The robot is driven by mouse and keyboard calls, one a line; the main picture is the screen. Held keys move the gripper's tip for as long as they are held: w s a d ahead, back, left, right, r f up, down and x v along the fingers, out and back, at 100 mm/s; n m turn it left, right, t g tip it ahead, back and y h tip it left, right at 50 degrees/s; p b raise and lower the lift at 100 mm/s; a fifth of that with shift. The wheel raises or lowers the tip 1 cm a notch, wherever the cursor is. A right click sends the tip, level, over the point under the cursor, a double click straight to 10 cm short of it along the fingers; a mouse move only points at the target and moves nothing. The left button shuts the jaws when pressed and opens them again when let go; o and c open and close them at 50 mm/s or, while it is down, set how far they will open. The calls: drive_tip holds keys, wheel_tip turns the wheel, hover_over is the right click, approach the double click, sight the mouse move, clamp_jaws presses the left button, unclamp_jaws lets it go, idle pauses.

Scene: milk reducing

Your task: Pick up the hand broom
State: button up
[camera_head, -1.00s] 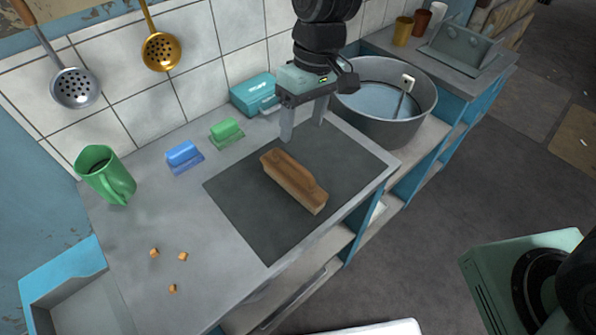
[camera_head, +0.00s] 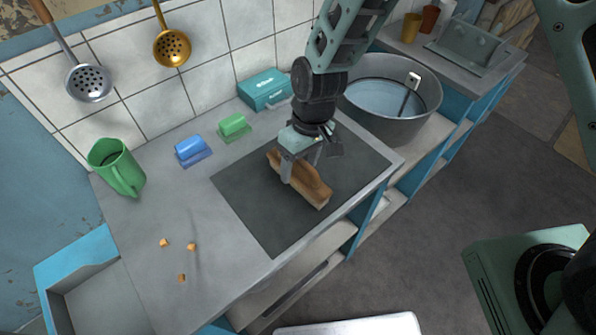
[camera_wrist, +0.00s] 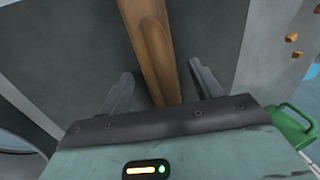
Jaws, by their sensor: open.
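The hand broom (camera_head: 314,190) is a brown wooden block with a raised handle. It lies on the dark mat on the counter, slanting toward the lower right. My gripper (camera_head: 302,178) points down over its upper-left part, which it partly hides. In the wrist view the hand broom (camera_wrist: 155,50) runs between the two open fingers of my gripper (camera_wrist: 160,88), with a gap on each side. The jaws are open and do not hold it.
The dark mat (camera_head: 248,200) is otherwise bare. A blue block (camera_head: 190,150), a green block (camera_head: 234,125), a teal box (camera_head: 264,90) and a green jug (camera_head: 116,166) stand toward the wall. A large metal pot (camera_head: 392,98) is at the right. Small orange cubes (camera_head: 181,277) lie at the front left.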

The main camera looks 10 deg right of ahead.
drive_tip(key=c, duration=1.1)
drive_tip(key=shift+c, duration=0.2)
